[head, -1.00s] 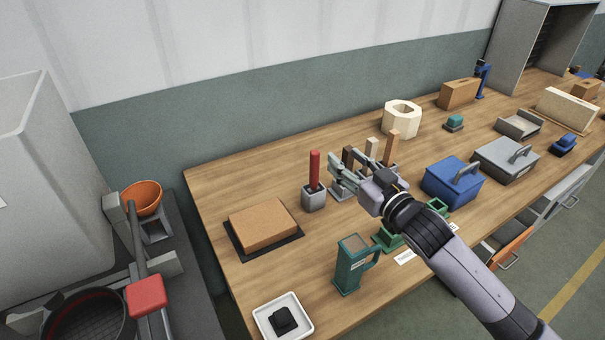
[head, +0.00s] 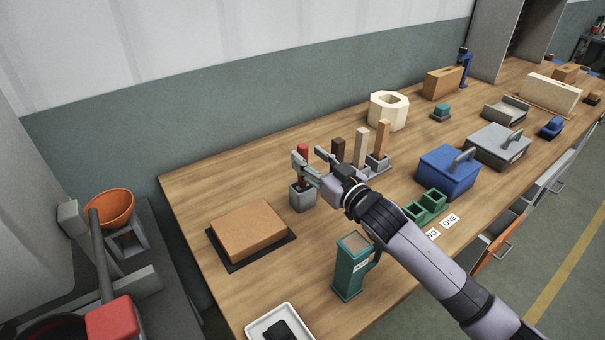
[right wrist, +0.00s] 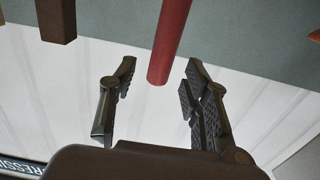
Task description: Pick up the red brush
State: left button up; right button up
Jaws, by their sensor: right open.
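The red brush (head: 303,150) stands upright in a grey square holder (head: 302,198) on the wooden bench, its red handle up. The handle also hangs into the right wrist view (right wrist: 170,38) from the top. My right gripper (head: 311,161) is open at the handle, and in the head view one finger covers part of it. In the right wrist view the fingers (right wrist: 160,70) are apart, with the handle's end near the gap between their tips. I cannot tell whether either finger touches it. My left gripper is not in view.
Dark, pale and orange-brown handles (head: 361,146) stand in holders just right of the brush. A brown block on a black mat (head: 248,228) lies to the left. A green dispenser (head: 350,268) stands in front. A blue box (head: 447,175) is to the right.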

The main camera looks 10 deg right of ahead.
aim_at(306, 155)
jog(key=x, duration=0.3)
jog(key=shift+w+a+f, duration=0.15)
jog(key=shift+w, duration=0.15)
jog(key=shift+s, duration=0.1)
grip_shut()
